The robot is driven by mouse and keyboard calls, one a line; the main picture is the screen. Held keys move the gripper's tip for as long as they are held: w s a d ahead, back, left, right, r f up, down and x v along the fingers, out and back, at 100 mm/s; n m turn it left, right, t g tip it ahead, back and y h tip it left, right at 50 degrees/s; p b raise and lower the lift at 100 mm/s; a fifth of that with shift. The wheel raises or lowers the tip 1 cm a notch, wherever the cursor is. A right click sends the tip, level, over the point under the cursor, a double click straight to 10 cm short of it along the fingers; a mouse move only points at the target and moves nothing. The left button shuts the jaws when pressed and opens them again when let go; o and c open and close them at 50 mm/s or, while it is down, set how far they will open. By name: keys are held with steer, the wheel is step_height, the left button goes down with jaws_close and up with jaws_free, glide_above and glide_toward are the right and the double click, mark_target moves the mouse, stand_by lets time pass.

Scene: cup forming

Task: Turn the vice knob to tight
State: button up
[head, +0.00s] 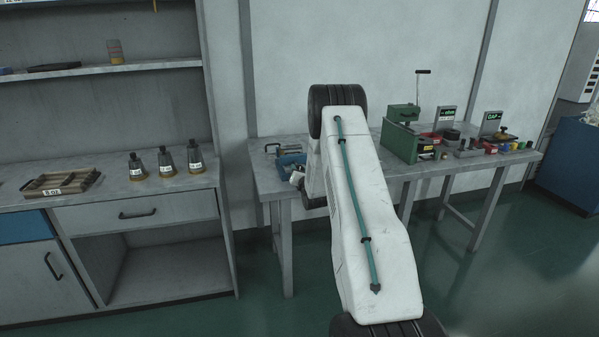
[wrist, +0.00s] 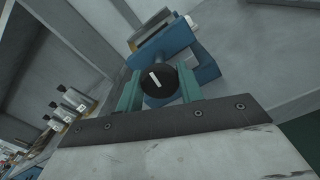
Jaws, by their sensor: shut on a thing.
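The blue vice (head: 290,161) sits on the left end of the grey workbench, partly hidden by my arm in the head view. In the wrist view the vice body (wrist: 180,48) shows beyond its round black knob (wrist: 174,87). The knob faces the camera and has a white line tilted a little from upright. My gripper (wrist: 160,88) has green fingers on either side of the knob and is shut on it. In the head view my arm hides most of the gripper.
A green press (head: 402,140) and several small coloured items stand on the right part of the workbench (head: 262,182). Three dark flasks (head: 165,162) and a wooden tray (head: 62,184) stand on the left counter.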

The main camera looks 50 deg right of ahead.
steer(key=m, duration=1)
steer(key=shift+m, duration=0.4)
steer(key=m, duration=0.5)
steer(key=shift+m, duration=0.3)
steer(key=m, duration=0.5)
steer(key=shift+f, duration=0.1)
steer(key=m, duration=0.5)
steer(key=shift+m, duration=0.4)
steer(key=m, duration=0.5)
steer(key=shift+f, duration=0.1)
steer(key=m, duration=0.5)
steer(key=shift+m, duration=2.6)
steer(key=shift+a, duration=0.1)
